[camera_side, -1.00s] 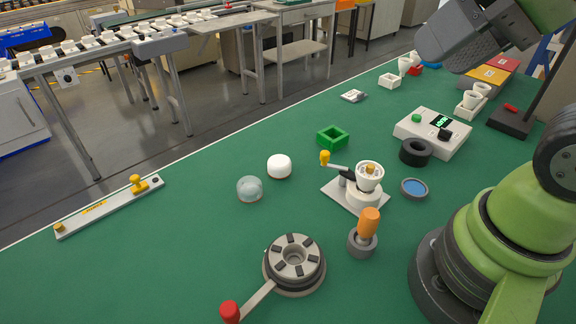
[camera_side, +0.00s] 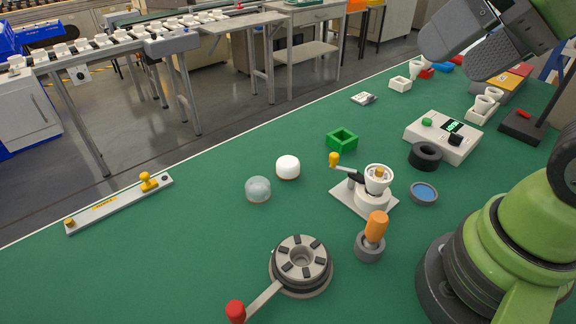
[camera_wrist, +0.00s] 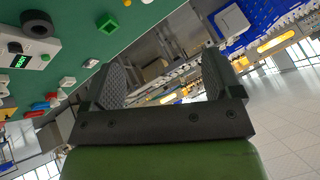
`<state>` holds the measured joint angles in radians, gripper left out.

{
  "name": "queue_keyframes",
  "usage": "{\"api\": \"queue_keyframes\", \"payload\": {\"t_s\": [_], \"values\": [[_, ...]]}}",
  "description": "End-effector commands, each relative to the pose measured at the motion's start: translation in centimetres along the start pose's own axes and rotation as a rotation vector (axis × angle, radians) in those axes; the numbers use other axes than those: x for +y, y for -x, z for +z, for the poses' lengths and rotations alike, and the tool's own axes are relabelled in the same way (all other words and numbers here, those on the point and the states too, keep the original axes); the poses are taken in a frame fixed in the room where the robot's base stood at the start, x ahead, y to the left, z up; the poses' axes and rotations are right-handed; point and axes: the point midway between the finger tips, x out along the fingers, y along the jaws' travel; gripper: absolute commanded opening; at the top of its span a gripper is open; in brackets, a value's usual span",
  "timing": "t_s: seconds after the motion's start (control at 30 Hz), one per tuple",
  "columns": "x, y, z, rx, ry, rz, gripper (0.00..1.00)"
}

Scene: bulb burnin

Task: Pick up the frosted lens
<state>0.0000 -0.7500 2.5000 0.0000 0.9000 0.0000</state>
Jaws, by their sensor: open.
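Two small domes stand on the green table in the side view. One is a translucent grey-blue dome (camera_side: 258,189), which looks like the frosted lens. The other is an opaque white dome (camera_side: 288,167) just behind and to its right, with a small gap between them. My gripper (camera_side: 474,48) is raised at the top right, far from both domes. Its two grey pads are apart with nothing between them. In the wrist view my gripper (camera_wrist: 165,82) is open and empty, pointing out over the table edge; I cannot make out either dome there.
Right of the domes are a green square holder (camera_side: 342,139) and a white cranked fixture (camera_side: 374,190). In front are a round fixture with a red-knobbed lever (camera_side: 301,263) and an orange-handled tool (camera_side: 376,226). A yellow-knobbed bar (camera_side: 118,203) lies left.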

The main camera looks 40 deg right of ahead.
Motion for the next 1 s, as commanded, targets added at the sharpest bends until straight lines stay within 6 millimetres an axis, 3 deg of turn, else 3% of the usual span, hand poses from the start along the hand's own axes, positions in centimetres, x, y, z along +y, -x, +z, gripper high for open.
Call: {"api": "queue_keyframes", "payload": {"t_s": [0.13, 0.27, 0.47, 0.73, 1.0], "values": [[-0.3, -0.2, -0.7, -0.017, 0.02, 0.009, 0.84], [-1.0, -1.3, -3.0, -0.071, 0.088, 0.036, 0.84], [-2.4, -5.5, -7.7, -0.194, 0.252, 0.086, 0.84], [-2.9, -14.8, -11.6, -0.372, 0.48, 0.129, 0.84], [-1.4, -25.9, -11.2, -0.554, 0.696, 0.141, 0.84]]}}
